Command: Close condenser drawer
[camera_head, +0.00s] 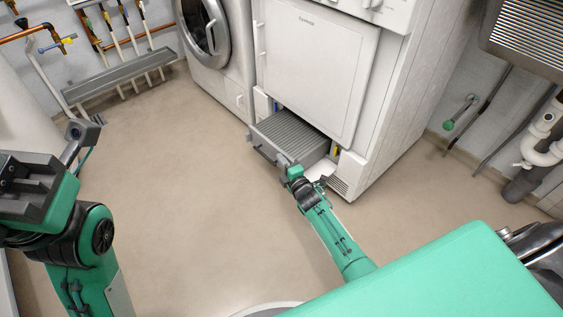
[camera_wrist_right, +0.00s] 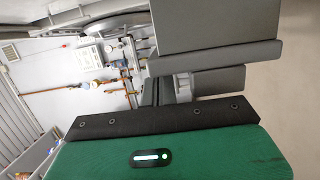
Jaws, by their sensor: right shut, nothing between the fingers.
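The grey condenser drawer (camera_head: 290,134) sticks out of the low opening at the bottom of the white dryer (camera_head: 316,60). Its ribbed top and part of its front show in the head view. My right gripper (camera_head: 284,164) is shut and empty at the near right end of the drawer front. It looks very close to the front, but I cannot tell if it touches. In the right wrist view, grey blocks fill the upper right above my green wrist housing. My left gripper (camera_head: 78,136) is at the left, away from the drawer, and its fingers are unclear.
A washing machine (camera_head: 216,45) stands left of the dryer. White and grey drain pipes (camera_head: 538,148) stand at the right. The beige floor (camera_head: 185,190) before the drawer is clear.

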